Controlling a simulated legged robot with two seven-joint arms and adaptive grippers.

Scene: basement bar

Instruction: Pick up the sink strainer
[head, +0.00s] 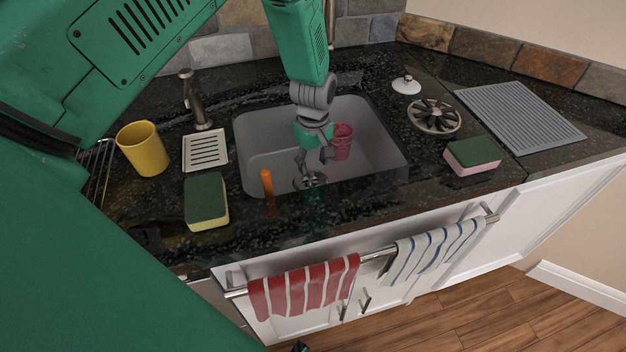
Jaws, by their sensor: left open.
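My left gripper (313,162) reaches down from the top into the grey sink basin (375,150). Its fingers are apart and nothing shows between them. A small round dark-metal piece (311,181) lies on the sink floor just below the fingertips. It looks like the sink strainer in the drain, and the fingers partly cover it. I cannot tell whether they touch it. My right gripper is not in view.
A pink cup (342,141) stands in the sink right of my gripper. An orange upright object (267,182) is at the front edge. A yellow cup (143,149), soap dish (205,151), sponges (206,201) (472,156), spoked metal disc (435,116), white knobbed lid (406,84) and grey mat (520,115) surround the sink.

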